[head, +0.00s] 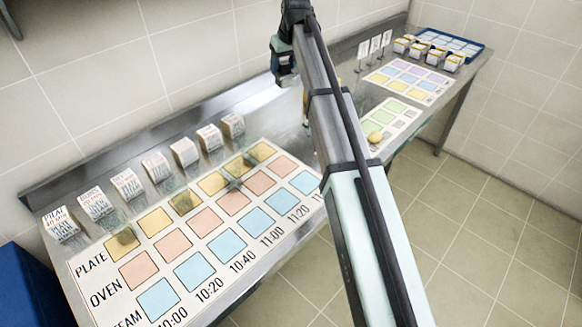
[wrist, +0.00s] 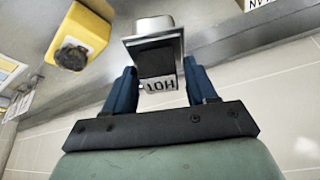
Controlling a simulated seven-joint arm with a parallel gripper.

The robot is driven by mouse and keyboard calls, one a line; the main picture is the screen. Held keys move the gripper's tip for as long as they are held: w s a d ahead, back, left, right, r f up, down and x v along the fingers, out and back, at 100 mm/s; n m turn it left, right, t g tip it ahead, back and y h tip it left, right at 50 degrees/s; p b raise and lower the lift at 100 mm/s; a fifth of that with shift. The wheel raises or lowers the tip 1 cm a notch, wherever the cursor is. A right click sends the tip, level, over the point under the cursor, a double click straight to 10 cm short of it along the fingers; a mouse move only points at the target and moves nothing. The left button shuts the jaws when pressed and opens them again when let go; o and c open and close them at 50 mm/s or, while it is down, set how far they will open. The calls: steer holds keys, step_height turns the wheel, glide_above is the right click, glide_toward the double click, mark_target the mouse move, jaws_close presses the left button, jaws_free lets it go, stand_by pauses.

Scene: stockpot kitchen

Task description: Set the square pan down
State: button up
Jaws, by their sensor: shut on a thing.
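My gripper (wrist: 159,75) has its blue fingers on either side of a small square metal pan (wrist: 155,47) with a dark face and a label reading "HOT". It is shut on the pan. The pan's far end appears over the grey metal counter (wrist: 225,28) in the wrist view; I cannot tell whether it touches it. In the head view the pan cannot be made out, and my arm covers the middle of the counter (head: 95,165).
A yellow block with a dark round top (wrist: 75,57) stands left of the pan in the wrist view. A chart of coloured squares (head: 150,222) and several white labelled boxes (head: 184,152) lie on the counter. A blue tray (head: 447,45) is at the far right end.

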steer(key=s+d+f+n+g+y, duration=0.15)
steer(key=s+n, duration=0.25)
steer(key=s, duration=0.9)
steer(key=s+d+f+n+g+y, duration=0.1)
steer(key=s+f+n, duration=0.25)
steer(key=s, duration=0.95)
steer(key=shift+n, duration=0.25)
steer(key=shift+w+a+f, duration=0.1)
steer(key=shift+f, duration=4.5)
steer(key=shift+f+h, duration=0.15)
steer(key=shift+h, duration=0.1)
steer(key=o, duration=1.2)
steer(key=shift+v, duration=6.15)
